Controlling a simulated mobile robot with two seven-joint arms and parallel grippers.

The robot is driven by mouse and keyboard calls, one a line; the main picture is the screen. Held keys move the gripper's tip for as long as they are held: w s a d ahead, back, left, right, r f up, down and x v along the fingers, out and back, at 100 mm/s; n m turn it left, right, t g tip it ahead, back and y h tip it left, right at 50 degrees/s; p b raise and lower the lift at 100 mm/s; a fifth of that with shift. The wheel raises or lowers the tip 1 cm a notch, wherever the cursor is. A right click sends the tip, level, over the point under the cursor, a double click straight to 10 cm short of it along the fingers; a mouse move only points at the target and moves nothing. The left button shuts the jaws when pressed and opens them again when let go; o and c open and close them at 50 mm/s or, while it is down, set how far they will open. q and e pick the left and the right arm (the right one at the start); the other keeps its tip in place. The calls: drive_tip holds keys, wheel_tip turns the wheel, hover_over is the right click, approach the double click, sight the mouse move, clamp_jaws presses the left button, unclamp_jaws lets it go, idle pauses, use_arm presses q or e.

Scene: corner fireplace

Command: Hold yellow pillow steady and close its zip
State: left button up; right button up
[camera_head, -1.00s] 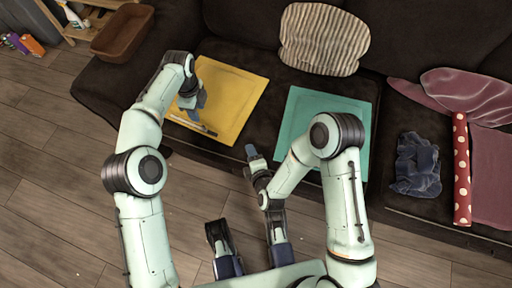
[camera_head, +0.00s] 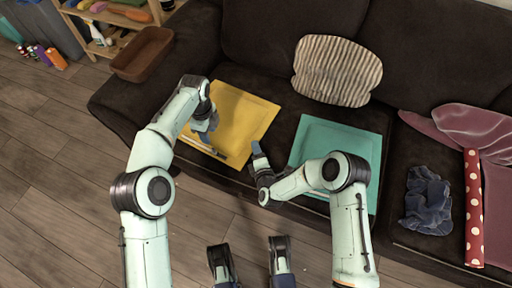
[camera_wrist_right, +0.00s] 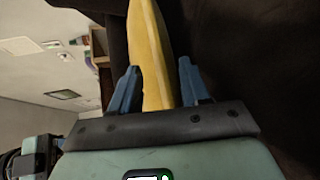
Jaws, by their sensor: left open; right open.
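The yellow pillow (camera_head: 240,112) lies flat on the dark sofa at the left in the head view. A thin pale strip, perhaps its zip (camera_head: 202,146), runs along its front edge. My left gripper (camera_head: 207,124) is open over the pillow's left part; its arm hides some of the pillow, and I cannot tell if the fingers touch it. My right gripper (camera_head: 258,152) is open just right of the pillow's front right corner. In the right wrist view the pillow (camera_wrist_right: 150,50) shows edge-on in the gap between the open blue fingers (camera_wrist_right: 157,85); its distance is unclear.
A teal cushion (camera_head: 343,140) lies right of the yellow pillow, partly behind my right arm. A striped pillow (camera_head: 337,70) leans on the sofa back. A crumpled blue cloth (camera_head: 427,200) and a red dotted roll (camera_head: 473,208) lie right. A brown bin (camera_head: 142,54) stands left.

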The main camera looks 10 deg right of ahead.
drive_tip(key=shift+x, duration=1.1)
clamp_jaws()
use_arm(q)
drive_tip(key=shift+o, duration=0.2)
